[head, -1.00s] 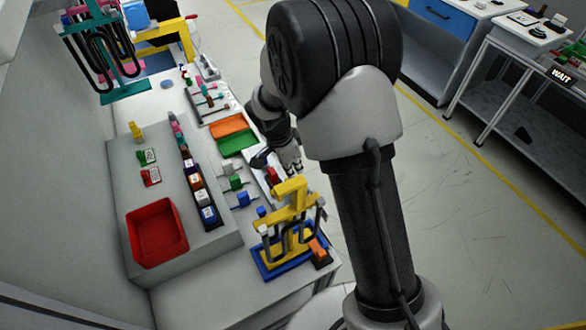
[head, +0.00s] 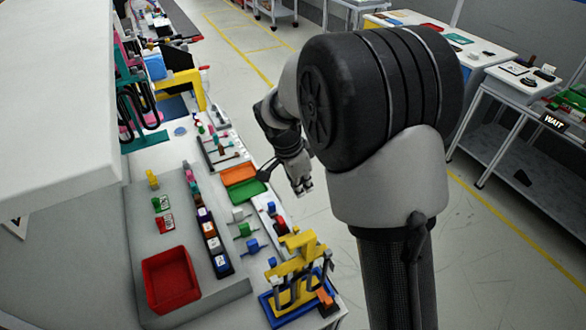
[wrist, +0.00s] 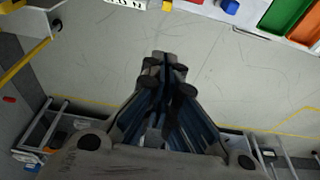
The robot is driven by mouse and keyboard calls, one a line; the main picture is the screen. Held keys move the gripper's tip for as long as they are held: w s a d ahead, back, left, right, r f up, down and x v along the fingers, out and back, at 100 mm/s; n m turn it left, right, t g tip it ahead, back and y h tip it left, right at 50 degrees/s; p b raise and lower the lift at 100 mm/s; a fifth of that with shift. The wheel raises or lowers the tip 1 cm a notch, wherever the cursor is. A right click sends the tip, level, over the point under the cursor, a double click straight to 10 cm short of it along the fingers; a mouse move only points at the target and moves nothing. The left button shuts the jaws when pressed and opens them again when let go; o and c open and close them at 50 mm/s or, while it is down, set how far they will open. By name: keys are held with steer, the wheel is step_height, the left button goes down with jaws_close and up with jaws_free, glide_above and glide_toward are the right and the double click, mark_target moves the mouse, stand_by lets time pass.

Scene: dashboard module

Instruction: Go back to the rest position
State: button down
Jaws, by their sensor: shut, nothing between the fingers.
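My gripper (head: 304,188) is in the head view, off the right edge of the workbench, beside the orange and green trays. In the wrist view my gripper (wrist: 163,65) is shut and empty, with its fingers together over bare floor. My arm stands folded in the right half of the head view and hides part of the floor behind it. The workbench (head: 150,215) lies to the left of my gripper. Nothing touches the fingers.
A red bin (head: 171,280), an orange tray (head: 238,174), a green tray (head: 247,193) and a yellow and blue rack (head: 298,275) stand on the workbench. Side tables (head: 520,85) stand at the right. The floor (wrist: 235,75) below my gripper is clear.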

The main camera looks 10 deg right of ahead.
steer(key=s+d+r+n+t+y, duration=0.2)
steer(key=s+r+n, duration=0.8)
steer(key=s+r, duration=0.7)
steer(key=s+a+f+n+t, duration=0.1)
steer(key=s+n, duration=0.3)
steer(key=s, duration=0.6)
steer(key=shift+s+f+n+t+y, duration=0.15)
steer(key=shift+f+n+t+y, duration=0.15)
steer(key=shift+n+t, duration=0.1)
